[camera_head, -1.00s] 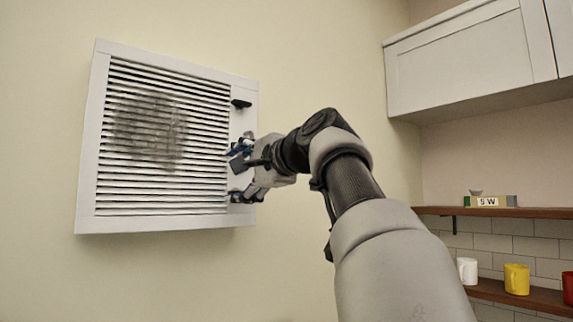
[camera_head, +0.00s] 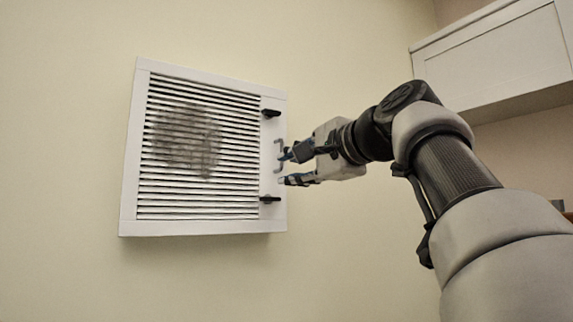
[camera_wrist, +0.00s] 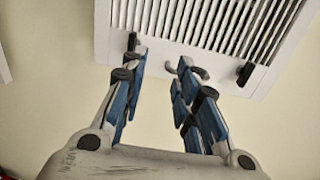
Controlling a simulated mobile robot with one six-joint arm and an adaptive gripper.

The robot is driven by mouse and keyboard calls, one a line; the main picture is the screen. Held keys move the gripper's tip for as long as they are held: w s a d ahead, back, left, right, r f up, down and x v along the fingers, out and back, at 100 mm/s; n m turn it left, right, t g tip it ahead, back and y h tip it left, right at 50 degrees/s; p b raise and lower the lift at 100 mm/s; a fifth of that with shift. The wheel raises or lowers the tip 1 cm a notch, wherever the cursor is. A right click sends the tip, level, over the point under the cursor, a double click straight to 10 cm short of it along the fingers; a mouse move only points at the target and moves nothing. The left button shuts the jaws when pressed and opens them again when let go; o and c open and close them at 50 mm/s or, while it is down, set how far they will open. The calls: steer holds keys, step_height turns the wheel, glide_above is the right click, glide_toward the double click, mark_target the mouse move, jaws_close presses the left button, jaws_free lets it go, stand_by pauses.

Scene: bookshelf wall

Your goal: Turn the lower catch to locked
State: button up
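The lower catch (camera_head: 270,199), a small black lever, lies about level on the right edge of a white louvred panel (camera_head: 128,190). A similar black upper catch (camera_head: 271,113) is also about level. Between them is a grey handle (camera_head: 279,157). My gripper (camera_head: 285,168) is open and empty, just right of the handle and above the lower catch, apparently touching neither catch. In the wrist view the blue fingers of my gripper (camera_wrist: 157,66) are apart. What appears to be the lower catch (camera_wrist: 132,42) is beyond the left finger, the upper (camera_wrist: 245,73) at right.
The panel's slats carry a dark round stain (camera_head: 188,140). White wall cabinets (camera_head: 495,60) hang at the upper right. The plain wall below the panel is clear.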

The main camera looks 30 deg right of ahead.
steer(key=s+b, duration=0.1)
steer(key=s, duration=0.7)
steer(key=shift+s, duration=0.35)
steer(key=shift+w, duration=0.1)
stand_by(0.8)
